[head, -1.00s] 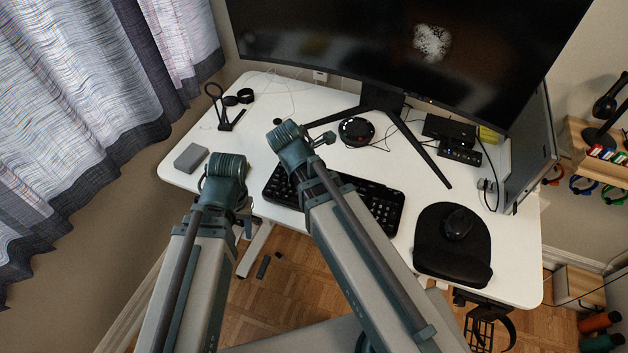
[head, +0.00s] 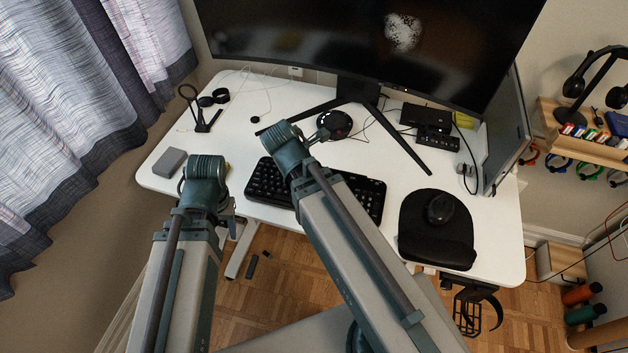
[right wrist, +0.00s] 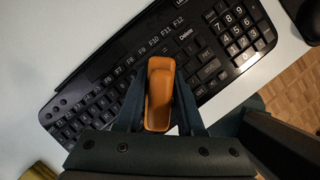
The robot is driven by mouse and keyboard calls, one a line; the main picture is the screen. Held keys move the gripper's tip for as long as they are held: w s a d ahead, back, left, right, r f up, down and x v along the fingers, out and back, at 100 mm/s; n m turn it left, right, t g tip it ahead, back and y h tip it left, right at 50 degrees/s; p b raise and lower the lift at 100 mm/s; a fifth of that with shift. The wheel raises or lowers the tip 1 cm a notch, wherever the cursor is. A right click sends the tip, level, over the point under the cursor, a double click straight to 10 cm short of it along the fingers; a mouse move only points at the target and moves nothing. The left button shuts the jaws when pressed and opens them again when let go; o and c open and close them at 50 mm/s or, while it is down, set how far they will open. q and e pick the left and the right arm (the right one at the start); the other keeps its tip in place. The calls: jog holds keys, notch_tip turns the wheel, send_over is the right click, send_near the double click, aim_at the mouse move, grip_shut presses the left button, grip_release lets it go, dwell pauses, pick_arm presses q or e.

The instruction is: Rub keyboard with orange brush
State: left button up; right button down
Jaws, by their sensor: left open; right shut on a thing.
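The black keyboard (head: 365,197) lies on the white desk, its middle partly covered by my right arm in the head view. It fills much of the right wrist view (right wrist: 97,97). My right gripper (right wrist: 158,92) is shut on the orange brush (right wrist: 160,90), which is over the keyboard's upper rows near the function keys. I cannot tell whether the brush touches the keys; its underside is hidden. My left gripper (head: 232,212) is open by the desk's front edge, left of the keyboard.
A black mouse (head: 440,208) rests on a black mouse pad (head: 436,245) right of the keyboard. The monitor (head: 370,45) stands behind, its stand legs spreading over the desk. A grey box (head: 169,163) lies at the left edge. Desk between keyboard and mouse pad is clear.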

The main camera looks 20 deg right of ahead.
aim_at(273, 176)
jog(key=shift+a, duration=0.1)
jog(key=shift+w+a+r, duration=0.1)
jog(key=shift+w+a, duration=0.95)
jog(key=shift+a, duration=0.3)
jog(key=shift+w, duration=0.1)
jog(key=shift+w+a, duration=0.45)
jog(key=shift+a, duration=0.25)
jog(key=shift+w+a, duration=0.45)
jog(key=shift+a, duration=0.2)
jog(key=shift+w+a, duration=0.7)
jog(key=shift+a, duration=0.25)
jog(key=shift+w+a, duration=0.65)
jog(key=shift+a, duration=0.25)
jog(key=shift+w+a, duration=0.7)
jog(key=shift+a, duration=0.25)
jog(key=shift+d, duration=0.1)
